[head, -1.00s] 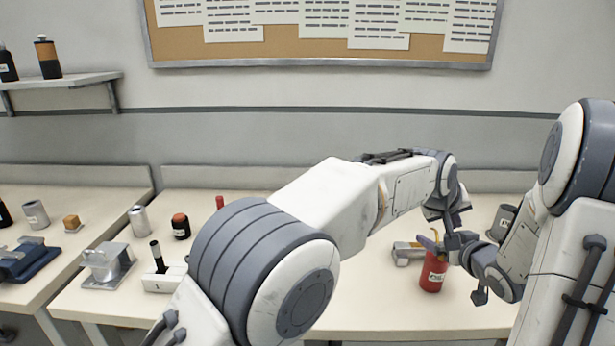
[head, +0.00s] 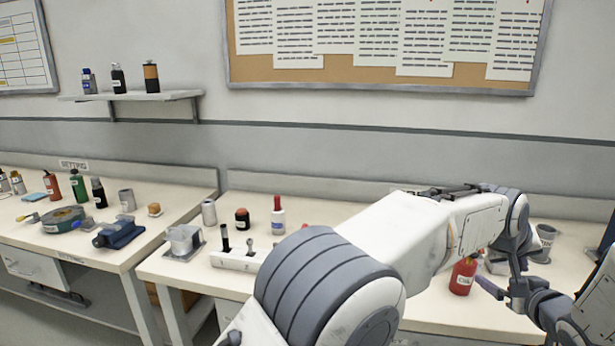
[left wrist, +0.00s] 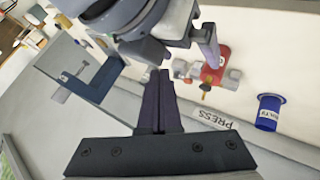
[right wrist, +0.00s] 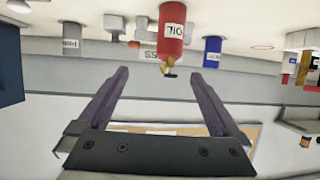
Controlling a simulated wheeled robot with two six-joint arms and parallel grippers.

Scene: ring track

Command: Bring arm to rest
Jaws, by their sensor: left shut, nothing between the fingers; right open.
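My left gripper (left wrist: 158,98) is shut and empty in the left wrist view, its two dark fingers together. My right gripper (right wrist: 160,80) is open and empty in the right wrist view, its fingers wide apart. In the head view my two wrists are close together at the right, over the table, and they partly hide each other. A red oil bottle (head: 463,278) stands upright on the table just left of them. It also shows in the right wrist view (right wrist: 171,35), beyond the open fingers and apart from them.
A blue can (left wrist: 268,112) stands near the grippers. A left table (head: 85,250) carries a tape roll and bottles. A shelf (head: 135,97) hangs above.

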